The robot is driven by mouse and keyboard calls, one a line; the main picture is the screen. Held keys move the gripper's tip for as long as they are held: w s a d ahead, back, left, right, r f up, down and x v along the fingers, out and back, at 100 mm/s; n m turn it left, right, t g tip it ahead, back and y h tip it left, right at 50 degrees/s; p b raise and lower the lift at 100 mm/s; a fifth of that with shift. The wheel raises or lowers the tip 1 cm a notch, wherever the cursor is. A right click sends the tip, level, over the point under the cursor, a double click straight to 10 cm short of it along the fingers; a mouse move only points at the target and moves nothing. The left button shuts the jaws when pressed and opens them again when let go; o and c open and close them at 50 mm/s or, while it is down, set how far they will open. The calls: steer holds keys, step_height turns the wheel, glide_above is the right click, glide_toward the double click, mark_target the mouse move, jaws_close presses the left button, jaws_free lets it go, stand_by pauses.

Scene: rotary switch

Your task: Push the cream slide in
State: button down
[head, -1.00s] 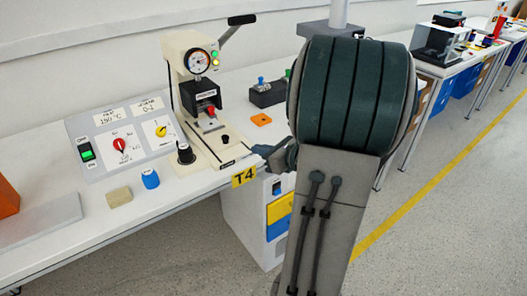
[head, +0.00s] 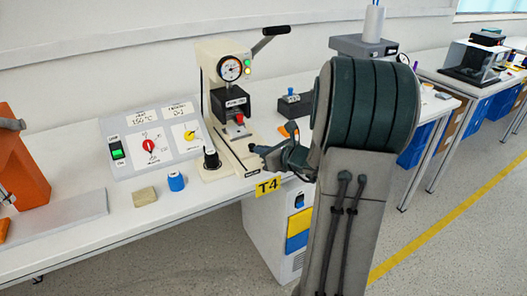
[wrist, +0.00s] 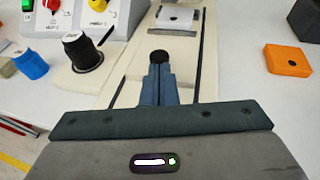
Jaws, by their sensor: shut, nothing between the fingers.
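The cream slide (wrist: 128,84) lies in the base of the cream press, between dark rails. It also shows in the head view (head: 238,145). A black knob (wrist: 160,55) stands on it, and a pale block (wrist: 177,17) with a dark centre sits at its far end. My gripper (wrist: 158,68) is shut and empty, its fingertips right at the near side of the knob; I cannot tell whether they touch. In the head view my gripper (head: 254,149) is over the front of the slide, hiding the knob.
The press (head: 218,65) has a gauge and a lever. Left of the slide stand a black dial (wrist: 80,50) and a blue knob (wrist: 30,63); right lies an orange block (wrist: 288,60). A control panel (head: 150,140) is farther left. The table front edge is near.

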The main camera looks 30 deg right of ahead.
mark_target(255, 142)
steer(key=w, duration=0.3)
steer(key=shift+w+f, duration=0.1)
steer(key=shift+w, duration=0.3)
steer(key=shift+w+b, duration=0.3)
steer(key=shift+r, duration=0.25)
steer(key=shift+a, duration=0.1)
